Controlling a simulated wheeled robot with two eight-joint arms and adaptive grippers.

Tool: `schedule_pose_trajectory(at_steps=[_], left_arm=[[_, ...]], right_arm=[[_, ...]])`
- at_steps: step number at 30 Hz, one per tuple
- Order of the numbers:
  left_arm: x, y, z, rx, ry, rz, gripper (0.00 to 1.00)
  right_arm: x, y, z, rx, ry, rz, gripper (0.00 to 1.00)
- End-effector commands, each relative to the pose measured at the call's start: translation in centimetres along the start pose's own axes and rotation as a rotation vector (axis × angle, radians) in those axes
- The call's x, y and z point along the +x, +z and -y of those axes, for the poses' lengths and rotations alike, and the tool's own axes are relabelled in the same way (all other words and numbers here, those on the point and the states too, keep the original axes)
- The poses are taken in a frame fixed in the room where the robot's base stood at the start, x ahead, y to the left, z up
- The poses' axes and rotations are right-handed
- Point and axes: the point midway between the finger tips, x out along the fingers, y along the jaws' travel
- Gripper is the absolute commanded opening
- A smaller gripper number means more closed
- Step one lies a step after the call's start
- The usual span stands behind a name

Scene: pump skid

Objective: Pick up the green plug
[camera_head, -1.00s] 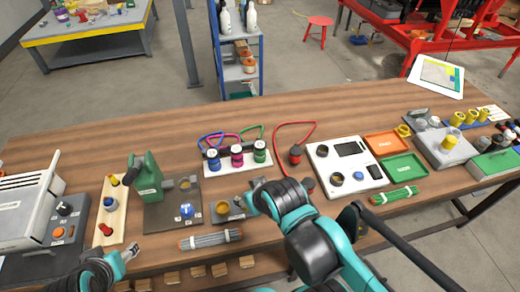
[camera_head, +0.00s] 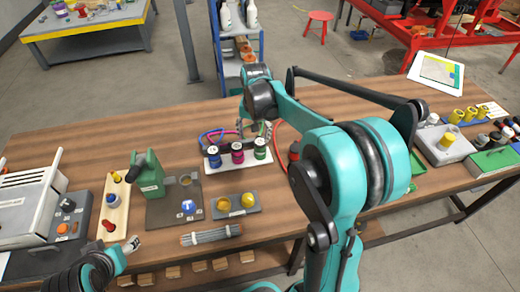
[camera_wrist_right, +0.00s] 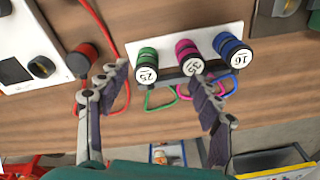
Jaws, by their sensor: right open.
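The green plug (camera_head: 260,148) stands at the right end of a white rack (camera_head: 214,173), beside a magenta plug (camera_head: 237,152) and a blue plug (camera_head: 213,157). In the right wrist view the green plug (camera_wrist_right: 147,70) bears a white cap marked 25 and has a green cord loop. My right gripper (camera_head: 262,128) is at the rack's far side, partly hidden. In its wrist view the open fingers (camera_wrist_right: 158,78) span the green plug; the right finger lies near the magenta plug (camera_wrist_right: 188,52). Contact cannot be told. My left gripper (camera_head: 132,244) is at the lower left, away from the rack.
A red plug (camera_wrist_right: 84,60) with a red cord is close beside my left-hand finger in the wrist view. A green press (camera_head: 150,176) and a grey tray (camera_head: 236,206) stand left and in front of the rack. My right arm hides much of the table's right side.

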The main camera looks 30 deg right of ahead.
Motion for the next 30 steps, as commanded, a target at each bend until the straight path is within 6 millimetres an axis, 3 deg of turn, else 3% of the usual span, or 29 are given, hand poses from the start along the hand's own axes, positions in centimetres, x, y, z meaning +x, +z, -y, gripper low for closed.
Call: schedule_pose_trajectory(at_steps=[3,9,23,30], left_arm=[[-0.2,-0.2,0.0,0.0,0.0,0.0,0.56],[-0.3,-0.2,0.0,0.0,0.0,0.0,0.56],[1.0,0.8,0.0,0.0,0.0,0.0,0.56],[2.6,1.9,0.0,0.0,0.0,0.0,0.56]], right_arm=[[2.3,-2.7,-0.3,0.081,0.03,0.05,0.65],[4.9,-4.8,-0.9,0.162,0.062,0.1,0.65],[9.3,-4.8,-1.4,0.177,0.068,0.11,0.65],[12.9,-4.7,-1.8,0.176,0.068,0.11,0.65]])
